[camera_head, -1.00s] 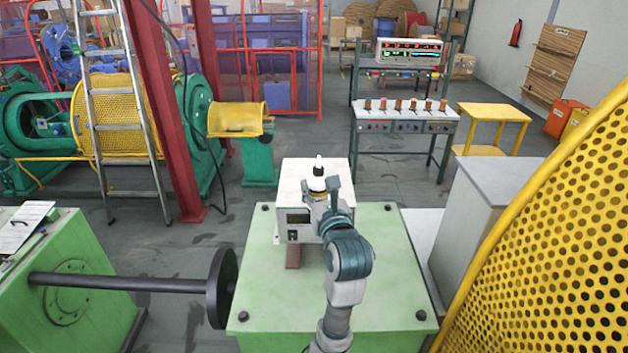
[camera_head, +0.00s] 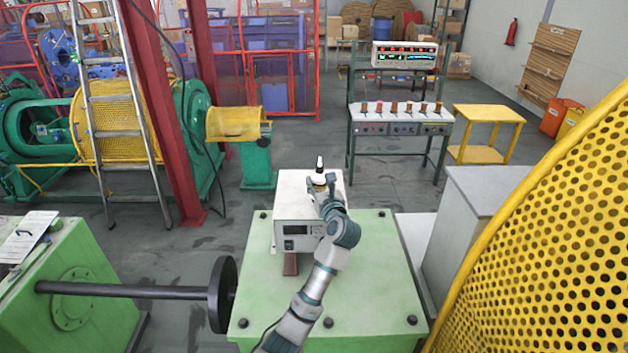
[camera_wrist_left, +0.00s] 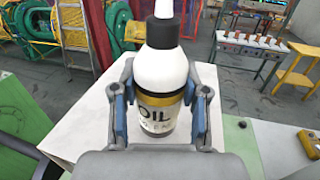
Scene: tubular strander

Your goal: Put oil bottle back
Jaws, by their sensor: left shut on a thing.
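The oil bottle (camera_wrist_left: 161,75) is white with a black cap, a white nozzle and a gold and black label. In the left wrist view it is upright between the fingers of my left gripper (camera_wrist_left: 160,110), which is shut on it. In the head view the bottle (camera_head: 319,172) shows at the far part of the white box (camera_head: 297,228), with my left gripper (camera_head: 322,188) around its lower part. I cannot tell whether its base touches the box top. My right gripper is not in view.
The white box stands on a green machine top (camera_head: 370,270). A black disc on a shaft (camera_head: 222,294) is at the left. A yellow perforated guard (camera_head: 550,230) and a grey cabinet (camera_head: 480,215) stand at the right. A bench with spools (camera_head: 400,120) is behind.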

